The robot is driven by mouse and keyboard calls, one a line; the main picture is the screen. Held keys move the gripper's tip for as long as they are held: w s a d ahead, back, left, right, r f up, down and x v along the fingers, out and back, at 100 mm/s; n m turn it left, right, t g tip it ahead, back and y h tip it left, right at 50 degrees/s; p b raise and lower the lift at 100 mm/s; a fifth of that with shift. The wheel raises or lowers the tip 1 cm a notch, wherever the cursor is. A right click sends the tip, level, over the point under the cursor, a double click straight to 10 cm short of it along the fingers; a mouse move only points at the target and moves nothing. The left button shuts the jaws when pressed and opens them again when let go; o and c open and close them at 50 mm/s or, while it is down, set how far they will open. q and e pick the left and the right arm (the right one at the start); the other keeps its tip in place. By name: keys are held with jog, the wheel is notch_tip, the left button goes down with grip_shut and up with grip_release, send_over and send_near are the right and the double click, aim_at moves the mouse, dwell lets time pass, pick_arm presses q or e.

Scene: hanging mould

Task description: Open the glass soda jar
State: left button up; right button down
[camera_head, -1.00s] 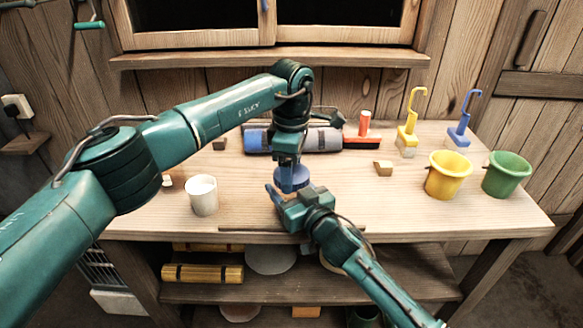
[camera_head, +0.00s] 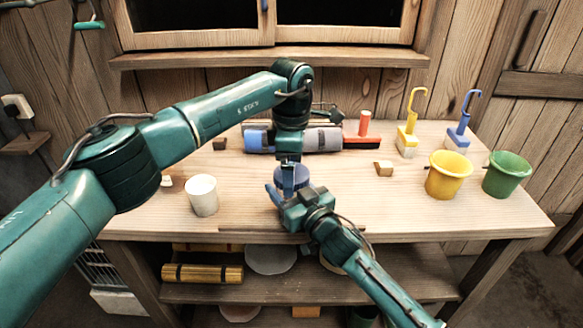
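A round blue lid, which looks like the top of the soda jar (camera_head: 303,180), shows near the front middle of the table. The jar's body is hidden behind my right gripper. My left gripper (camera_head: 289,181) points straight down over the lid, with its fingertips at or just in front of it. I cannot tell whether they grip the lid. My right gripper (camera_head: 281,192) reaches in from the front right, at the jar's near side. One of its fingers shows at the jar's left; whether it is shut on the jar is unclear.
A white cup (camera_head: 202,196) stands to the left. A yellow bucket (camera_head: 447,176) and a green bucket (camera_head: 506,175) stand at the right. Behind are a grey-blue roll (camera_head: 322,139), a red-handled brush (camera_head: 364,127), yellow (camera_head: 408,134) and blue (camera_head: 460,134) hooked tools and a small wooden block (camera_head: 383,168).

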pick_arm(q)
notch_tip(320, 180, up, 4)
jog(key=shift+r, duration=0.25)
jog(key=shift+c, duration=0.4)
notch_tip(320, 180, up, 2)
jog(key=shift+m, duration=1)
jog(key=shift+r+m, duration=0.35)
jog(key=shift+m, duration=0.25)
notch_tip(320, 180, down, 8)
jog(key=shift+r, duration=0.2)
jog(key=c, duration=1)
jog(key=n, duration=0.3)
